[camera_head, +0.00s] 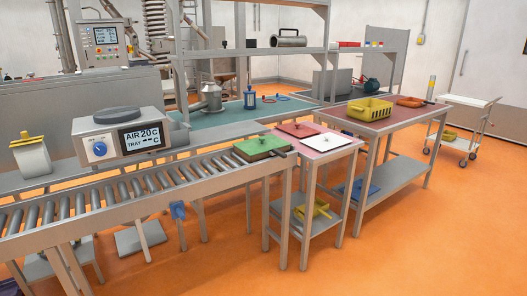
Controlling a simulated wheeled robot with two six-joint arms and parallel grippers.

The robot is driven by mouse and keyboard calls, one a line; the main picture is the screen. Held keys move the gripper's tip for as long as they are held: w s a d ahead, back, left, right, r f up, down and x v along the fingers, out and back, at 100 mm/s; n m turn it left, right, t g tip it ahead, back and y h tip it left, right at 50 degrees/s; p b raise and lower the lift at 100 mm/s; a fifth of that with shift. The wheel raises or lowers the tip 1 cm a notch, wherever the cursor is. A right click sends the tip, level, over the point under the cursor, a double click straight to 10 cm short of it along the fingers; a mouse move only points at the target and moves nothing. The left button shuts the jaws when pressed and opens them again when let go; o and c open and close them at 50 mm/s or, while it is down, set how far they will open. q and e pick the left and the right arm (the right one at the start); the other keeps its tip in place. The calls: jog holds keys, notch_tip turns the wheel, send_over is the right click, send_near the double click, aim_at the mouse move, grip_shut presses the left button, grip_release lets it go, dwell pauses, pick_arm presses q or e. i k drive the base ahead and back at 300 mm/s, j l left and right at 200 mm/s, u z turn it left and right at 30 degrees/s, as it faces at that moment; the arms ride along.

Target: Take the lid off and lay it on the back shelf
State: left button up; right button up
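A shallow tray with a green lid (254,147) sits at the right end of the roller conveyor (130,190); a small knob stands on the lid, which looks closed over the tray. The back shelf (235,51) runs above the teal bench. Neither of my grippers is in view.
A display box (120,137) stands behind the rollers. A yellow basket (369,108) is on the right table. Orange floor (430,230) is open at right.

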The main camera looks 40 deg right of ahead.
aim_at(255, 146)
jog(key=i+l, duration=0.35)
jog(key=l, duration=0.15)
jog(key=i+l+z, duration=0.1)
jog(key=i+l, duration=0.2)
jog(key=l, duration=0.2)
jog(key=i+l, duration=0.35)
jog(key=l, duration=0.15)
jog(key=i+l, duration=0.35)
jog(key=l, duration=0.15)
jog(key=z, duration=0.05)
